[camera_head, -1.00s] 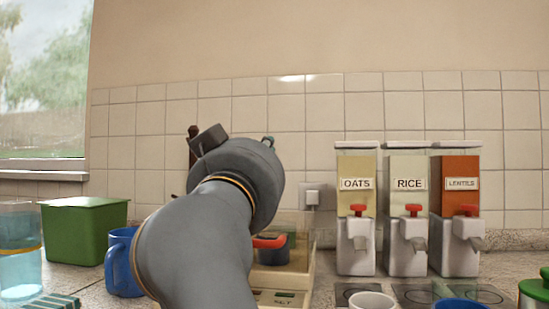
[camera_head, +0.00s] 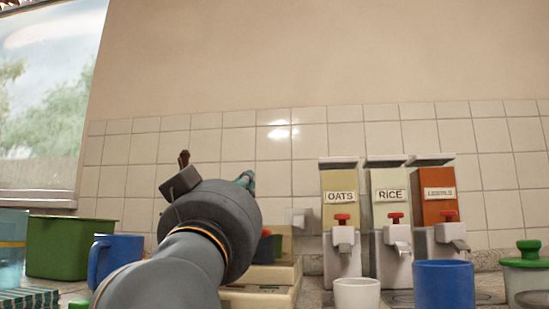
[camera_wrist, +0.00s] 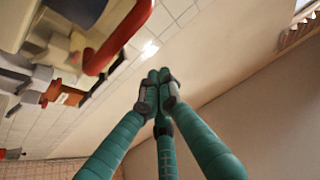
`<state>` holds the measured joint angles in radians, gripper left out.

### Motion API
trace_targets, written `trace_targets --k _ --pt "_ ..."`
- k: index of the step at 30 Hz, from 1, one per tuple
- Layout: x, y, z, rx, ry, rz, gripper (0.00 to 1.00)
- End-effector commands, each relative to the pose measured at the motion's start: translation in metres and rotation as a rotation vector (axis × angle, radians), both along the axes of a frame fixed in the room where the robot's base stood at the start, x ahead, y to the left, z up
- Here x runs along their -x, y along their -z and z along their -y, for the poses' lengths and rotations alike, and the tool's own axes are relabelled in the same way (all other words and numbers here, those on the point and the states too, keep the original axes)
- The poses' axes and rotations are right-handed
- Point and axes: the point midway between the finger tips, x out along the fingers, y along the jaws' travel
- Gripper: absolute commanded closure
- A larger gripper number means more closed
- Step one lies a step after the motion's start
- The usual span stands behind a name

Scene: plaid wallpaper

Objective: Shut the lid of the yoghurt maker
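A cream appliance, which I take to be the yoghurt maker (camera_head: 262,296), stands on the counter, largely hidden behind my arm in the head view. A dark part with a red piece (camera_head: 265,234) shows above its base. I cannot make out the lid's position. My gripper (camera_head: 245,181) is above and slightly left of the appliance; its teal fingertips just show past the wrist. In the wrist view, the fingers (camera_wrist: 159,76) converge with their tips together and nothing visible between them. A red curved handle (camera_wrist: 122,40) is at upper left there, apart from the fingers.
Oats (camera_head: 340,195), rice (camera_head: 390,195) and lentils (camera_head: 438,192) dispensers stand to the right. A white cup (camera_head: 357,296), blue mug (camera_head: 443,287) and green-lidded jar (camera_head: 527,273) are in front. A green bin (camera_head: 66,249) and another blue mug (camera_head: 117,256) are at left.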

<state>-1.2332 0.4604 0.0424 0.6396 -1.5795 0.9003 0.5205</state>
Motion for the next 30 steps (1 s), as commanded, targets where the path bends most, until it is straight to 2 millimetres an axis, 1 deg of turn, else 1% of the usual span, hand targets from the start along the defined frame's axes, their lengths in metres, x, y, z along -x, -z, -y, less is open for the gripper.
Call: trace_targets --k 8,11,14,20,21,22,27,30 --pt "0.0 0.0 0.0 0.0 0.0 -0.001 1.0" --pt "0.0 -0.004 0.0 0.0 0.001 0.0 1.0" --pt "0.001 -0.014 0.001 -0.001 0.003 0.0 1.0" --pt "0.004 -0.052 0.006 -0.002 0.013 0.0 1.0" --pt "0.012 -0.024 0.003 -0.001 0.008 -0.001 1.0" --pt "0.017 -0.015 0.003 0.0 0.009 -0.001 1.0" --pt "0.042 0.013 0.0 0.001 0.009 -0.001 1.0" --pt "0.054 0.025 -0.001 0.0 0.01 0.0 1.0"
